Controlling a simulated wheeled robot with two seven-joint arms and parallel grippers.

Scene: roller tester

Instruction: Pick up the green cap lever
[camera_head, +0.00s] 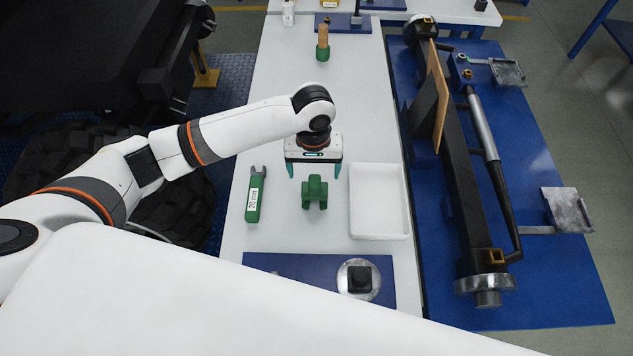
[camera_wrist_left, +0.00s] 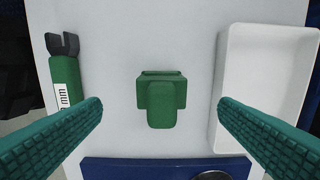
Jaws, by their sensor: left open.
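The green cap lever (camera_head: 315,194) sits on the white table, between a green wrench and a white tray. In the left wrist view the green cap lever (camera_wrist_left: 161,98) is a blocky piece near the middle, with a wider bar at its top. My left gripper (camera_head: 314,172) is open and empty, its teal fingers pointing down just behind the lever in the head view. In the left wrist view its fingers (camera_wrist_left: 160,103) stand apart on either side of the lever, not touching it. My right gripper is not in view.
The green wrench (camera_head: 255,195), labelled 20 mm, lies left of the lever. The empty white tray (camera_head: 408,222) is close on the right. A blue plate (camera_head: 300,268) with a round metal fitting (camera_head: 358,279) is in front. A blue bench (camera_head: 560,265) holds a roller device.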

